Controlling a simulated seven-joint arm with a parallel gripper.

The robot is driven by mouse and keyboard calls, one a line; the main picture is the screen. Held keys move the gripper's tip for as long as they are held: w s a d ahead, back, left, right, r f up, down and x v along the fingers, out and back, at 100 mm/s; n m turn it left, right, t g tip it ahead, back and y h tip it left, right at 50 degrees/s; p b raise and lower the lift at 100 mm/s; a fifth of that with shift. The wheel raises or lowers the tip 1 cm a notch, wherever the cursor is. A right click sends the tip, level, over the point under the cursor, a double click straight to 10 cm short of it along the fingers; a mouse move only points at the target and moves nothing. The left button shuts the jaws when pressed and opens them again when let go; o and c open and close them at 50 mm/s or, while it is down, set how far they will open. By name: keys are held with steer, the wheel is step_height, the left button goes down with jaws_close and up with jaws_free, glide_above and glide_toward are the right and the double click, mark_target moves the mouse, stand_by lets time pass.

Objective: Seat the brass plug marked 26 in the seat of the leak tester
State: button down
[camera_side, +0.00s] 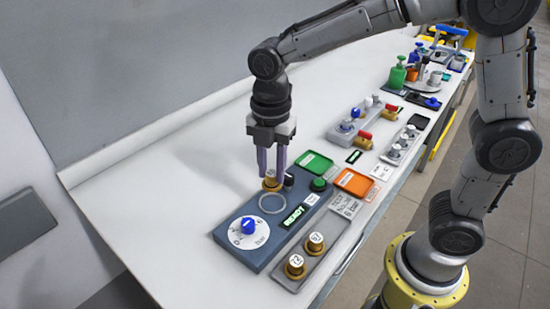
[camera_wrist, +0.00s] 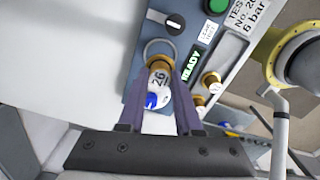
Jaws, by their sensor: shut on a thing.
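My gripper (camera_side: 272,172) is shut on the brass plug (camera_side: 271,184) near the back edge of the leak tester (camera_side: 251,207). In the wrist view the plug (camera_wrist: 159,65) stands between the fingers (camera_wrist: 160,78), with its white top marked 26 towards the camera. The tester is a blue-grey box with a pale seat ring (camera_side: 271,202). The ring also shows in the wrist view (camera_wrist: 159,44), just beyond the plug and partly covered by it. In the side view the plug appears behind the ring, not centred in it. Its exact height above the tester cannot be told.
The tester carries a blue-knobbed dial (camera_side: 261,232), a READY display (camera_side: 291,217), a black knob (camera_side: 289,180) and a green button (camera_side: 319,184). A grey tray (camera_side: 329,255) beside it holds two other brass plugs (camera_side: 316,242). The table's left is clear.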

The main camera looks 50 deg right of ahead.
mark_target(272, 187)
steer(key=shift+f, duration=2.3)
steer(key=shift+f, duration=0.45)
stand_by(0.3)
steer(key=c, duration=0.5)
jaws_free()
steer(key=o, duration=0.3)
steer(key=shift+r, duration=0.15)
